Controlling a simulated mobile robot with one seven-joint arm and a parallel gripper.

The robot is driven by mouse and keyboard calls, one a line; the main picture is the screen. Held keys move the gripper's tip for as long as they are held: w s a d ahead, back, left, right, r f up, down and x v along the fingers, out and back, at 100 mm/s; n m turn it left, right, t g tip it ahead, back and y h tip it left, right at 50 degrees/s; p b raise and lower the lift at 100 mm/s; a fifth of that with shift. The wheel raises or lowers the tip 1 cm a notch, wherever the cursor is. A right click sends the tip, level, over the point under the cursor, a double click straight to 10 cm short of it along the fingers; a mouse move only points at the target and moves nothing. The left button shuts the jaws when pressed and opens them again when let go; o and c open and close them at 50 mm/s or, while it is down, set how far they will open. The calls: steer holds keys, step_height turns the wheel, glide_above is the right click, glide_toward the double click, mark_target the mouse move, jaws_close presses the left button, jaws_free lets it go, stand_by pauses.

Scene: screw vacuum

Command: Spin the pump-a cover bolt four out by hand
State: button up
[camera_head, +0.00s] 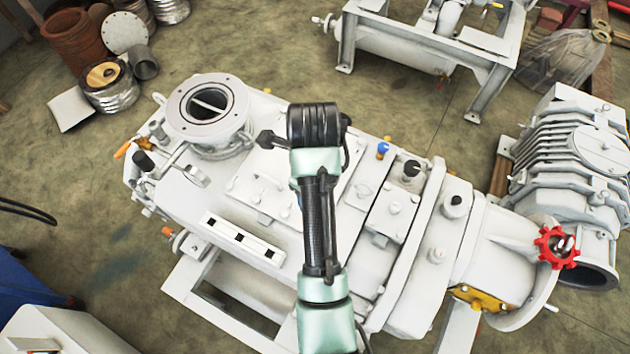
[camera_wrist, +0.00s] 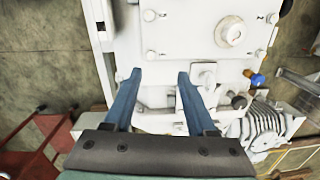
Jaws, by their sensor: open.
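The white pump (camera_head: 190,195) lies across the middle of the head view. A flat bolted plate (camera_head: 262,180) on its top is partly hidden behind my arm. In the wrist view a white plate (camera_wrist: 190,35) with a round raised fitting (camera_wrist: 231,31) has bolt heads near its corners, including a left upper bolt (camera_wrist: 149,15), a left lower bolt (camera_wrist: 150,52) and a right upper bolt (camera_wrist: 272,17). The small marks beside them are too small to read. My gripper (camera_wrist: 159,72) is open and empty, its blue fingers apart below the left lower bolt. Which bolt is number four I cannot tell.
A blue-capped fitting (camera_head: 383,149) and a dark knob (camera_head: 412,168) stand up on the pump right of my arm. An open round port (camera_head: 207,103) rises at the left. A red handwheel (camera_head: 556,247) is at the right end. Bare floor (camera_head: 285,55) lies behind.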

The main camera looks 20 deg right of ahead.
steer(key=shift+m+g, duration=0.4)
steer(key=shift+m, duration=0.1)
steer(key=f, duration=0.4)
steer(key=s+f+p, duration=0.1)
steer(key=f, duration=0.8)
steer(key=shift+s+a+f, duration=0.2)
steer(key=shift+s+f, duration=0.05)
jaws_close()
